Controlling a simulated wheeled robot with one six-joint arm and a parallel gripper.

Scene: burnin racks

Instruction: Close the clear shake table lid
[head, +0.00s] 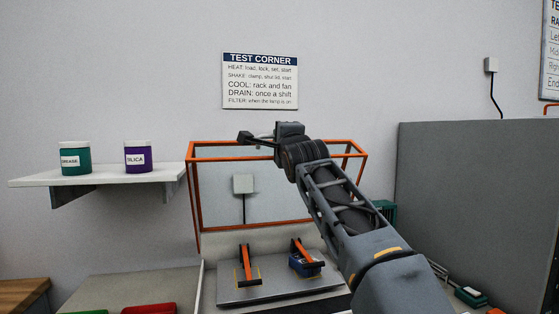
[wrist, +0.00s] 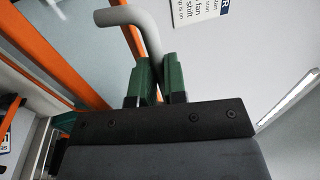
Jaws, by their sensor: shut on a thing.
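The clear shake table lid (head: 197,205) has an orange frame and stands raised open above the shake table (head: 275,290) in the head view. Its orange frame also shows in the wrist view (wrist: 65,50). My gripper (head: 258,138) is at the top edge of the lid. In the wrist view, the green fingers of my gripper (wrist: 158,82) are shut on a bent grey handle (wrist: 148,38). The handle's lower end is hidden between the fingers.
Two orange-handled clamps (head: 246,264) stand on the shake table, with a blue item (head: 304,264) at the right one. A wall shelf (head: 110,179) with a green jar (head: 75,159) and a purple jar (head: 138,157) is at left. A grey panel (head: 470,190) stands at right.

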